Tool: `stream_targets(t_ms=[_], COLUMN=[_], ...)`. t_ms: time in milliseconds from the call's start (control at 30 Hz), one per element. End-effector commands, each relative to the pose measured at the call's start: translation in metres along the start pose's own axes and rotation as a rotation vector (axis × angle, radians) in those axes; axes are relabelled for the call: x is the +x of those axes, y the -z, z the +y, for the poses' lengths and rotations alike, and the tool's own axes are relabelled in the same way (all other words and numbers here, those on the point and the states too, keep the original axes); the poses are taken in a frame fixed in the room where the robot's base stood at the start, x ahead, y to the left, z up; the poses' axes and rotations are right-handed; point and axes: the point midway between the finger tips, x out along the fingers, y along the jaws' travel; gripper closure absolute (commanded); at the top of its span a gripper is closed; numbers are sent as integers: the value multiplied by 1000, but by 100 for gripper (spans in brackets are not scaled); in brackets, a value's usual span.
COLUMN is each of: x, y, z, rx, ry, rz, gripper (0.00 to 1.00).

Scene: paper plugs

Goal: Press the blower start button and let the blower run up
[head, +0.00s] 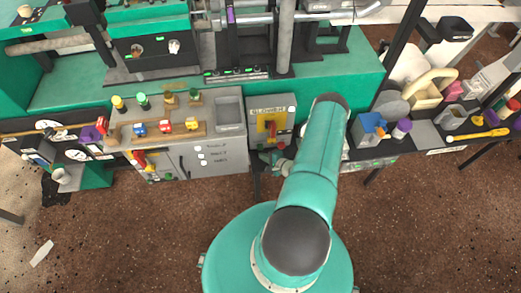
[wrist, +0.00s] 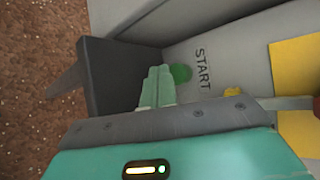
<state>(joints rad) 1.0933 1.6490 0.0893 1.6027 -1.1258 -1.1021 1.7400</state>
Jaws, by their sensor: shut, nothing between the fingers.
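The blower box (head: 284,104) is a grey panel with a yellow plate and a red handle, at the middle of the head view. In the wrist view, the green start button (wrist: 181,73) sits on the grey panel beside the word START (wrist: 202,69). My gripper (wrist: 158,76) is shut and empty, its pale green fingertips together. The fingertips overlap the button's left edge in the picture; I cannot tell whether they touch it. In the head view my gripper (head: 272,156) is small, in front of the lower part of the box, partly hidden by my arm.
A grey cabinet (head: 205,160) with several coloured valves stands left of the box. A dark block (wrist: 118,75) rises close beside my fingers in the wrist view. A side table (head: 425,135) with a blue bin (head: 371,127) is at the right.

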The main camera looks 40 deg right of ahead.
Motion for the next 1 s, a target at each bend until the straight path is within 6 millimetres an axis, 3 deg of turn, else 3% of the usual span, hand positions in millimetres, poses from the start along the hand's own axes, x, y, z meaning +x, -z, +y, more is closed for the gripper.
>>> stream_targets(t_ms=[500, 1000], x=[-31, -33], y=[-22, -24], z=[23, 24], rx=[1, 0], ry=[-2, -1], rz=[1, 0], gripper=[100, 100])
